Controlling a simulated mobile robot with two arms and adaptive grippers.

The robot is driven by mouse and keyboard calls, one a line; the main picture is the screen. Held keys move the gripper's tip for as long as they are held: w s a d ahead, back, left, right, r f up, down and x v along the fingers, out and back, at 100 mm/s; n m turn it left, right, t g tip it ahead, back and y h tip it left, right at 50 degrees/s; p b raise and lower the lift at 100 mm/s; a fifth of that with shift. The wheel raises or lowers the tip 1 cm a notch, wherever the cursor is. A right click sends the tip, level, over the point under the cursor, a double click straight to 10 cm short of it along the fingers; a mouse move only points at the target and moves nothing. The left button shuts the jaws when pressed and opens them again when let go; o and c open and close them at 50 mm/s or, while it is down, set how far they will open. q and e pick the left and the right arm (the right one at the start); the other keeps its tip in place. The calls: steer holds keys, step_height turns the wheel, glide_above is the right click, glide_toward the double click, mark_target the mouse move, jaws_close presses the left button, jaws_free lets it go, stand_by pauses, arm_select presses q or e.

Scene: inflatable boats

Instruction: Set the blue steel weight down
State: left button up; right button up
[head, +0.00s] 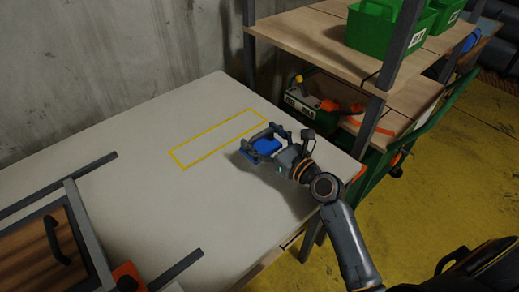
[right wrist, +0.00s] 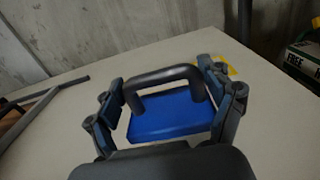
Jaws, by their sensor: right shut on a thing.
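The blue steel weight (head: 266,146) is a flat blue block with a dark arched handle. My right gripper (head: 261,143) is shut on it, at the right part of the pale table near the yellow outlined rectangle (head: 218,138). In the right wrist view, the weight (right wrist: 172,115) sits between the two fingers of my right gripper (right wrist: 168,88), its handle spanning them. I cannot tell whether its underside touches the table. The yellow outline is empty and lies to the left of the weight. My left gripper is not in view.
The pale table (head: 130,140) is clear around the outline. A grey metal frame with a wooden drawer (head: 45,255) stands at the lower left. A shelf rack (head: 320,40) with green bins (head: 375,28) stands at the right, close to my right arm. A concrete wall is behind.

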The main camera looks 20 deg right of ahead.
mark_target(260, 147)
steer(key=shift+w+f+b, duration=0.4)
steer(key=shift+w+f, duration=0.35)
steer(key=shift+w, duration=0.05)
step_height(260, 147, down, 3)
steer(key=shift+w+d+f+b, duration=0.1)
steer(key=shift+f+b, duration=0.05)
steer(key=shift+b, duration=0.7)
steer(key=o, duration=1.4)
steer(key=shift+f, duration=0.25)
steer(key=o, duration=0.3)
steer(key=shift+o, duration=0.2)
